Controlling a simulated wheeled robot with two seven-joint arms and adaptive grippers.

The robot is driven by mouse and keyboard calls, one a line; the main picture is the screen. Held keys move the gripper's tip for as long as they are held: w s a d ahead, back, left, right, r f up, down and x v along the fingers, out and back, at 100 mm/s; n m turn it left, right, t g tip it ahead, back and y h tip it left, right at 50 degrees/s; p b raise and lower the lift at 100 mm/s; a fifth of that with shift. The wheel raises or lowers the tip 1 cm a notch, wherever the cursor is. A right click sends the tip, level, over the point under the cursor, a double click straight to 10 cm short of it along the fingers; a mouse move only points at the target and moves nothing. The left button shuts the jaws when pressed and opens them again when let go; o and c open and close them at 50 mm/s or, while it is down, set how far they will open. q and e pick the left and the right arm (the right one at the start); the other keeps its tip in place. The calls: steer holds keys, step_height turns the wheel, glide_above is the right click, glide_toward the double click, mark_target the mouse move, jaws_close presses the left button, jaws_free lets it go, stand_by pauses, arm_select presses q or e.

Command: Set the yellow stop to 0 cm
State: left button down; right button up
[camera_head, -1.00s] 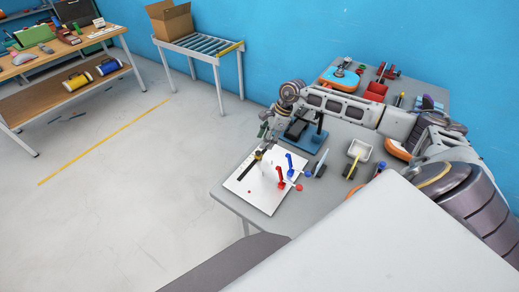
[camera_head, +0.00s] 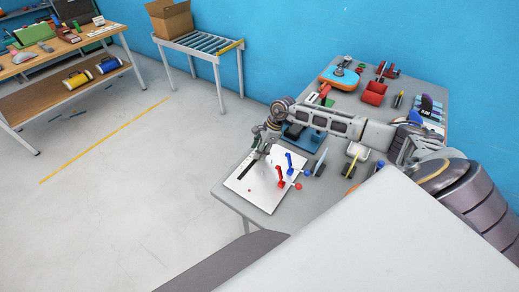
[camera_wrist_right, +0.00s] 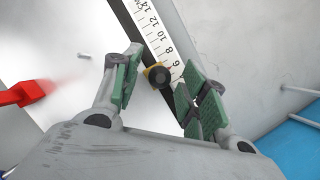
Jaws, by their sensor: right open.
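The yellow stop (camera_wrist_right: 153,73) with a round black knob sits on a black rail beside a white number scale (camera_wrist_right: 158,38). In the right wrist view it is by the low end of the visible numbers, close to the 6. My right gripper (camera_wrist_right: 160,84) is open, with one green-padded finger on each side of the stop; I cannot tell whether either touches it. In the head view, my right gripper (camera_head: 261,145) is over the far end of the black rail (camera_head: 247,168) on the white board (camera_head: 262,192), and the stop is hidden there. My left gripper is not in view.
A red lever (camera_head: 281,176) and a blue lever (camera_head: 290,163) stand on the same board, right of the rail. A blue device (camera_head: 312,140) is behind it. Open floor lies left.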

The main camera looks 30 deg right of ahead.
jaws_close()
stand_by(0.3)
steer(key=shift+w+d+f+b, duration=0.1)
steer(key=shift+w+d+b, duration=0.3)
steer(key=shift+d+b, duration=0.45)
steer(key=shift+w+d+b, duration=0.25)
steer(key=shift+d+b, duration=0.3)
steer(key=shift+d, duration=0.15)
steer(key=shift+w+d+b, duration=0.3)
steer(key=shift+d+b, duration=0.25)
steer(key=shift+d, duration=0.15)
steer(key=shift+w+d+b, duration=0.25)
steer(key=shift+d+b, duration=0.3)
steer(key=shift+d, duration=0.15)
steer(key=shift+d+r, duration=0.1)
steer(key=shift+r, duration=0.1)
jaws_free()
steer(key=shift+f, duration=0.1)
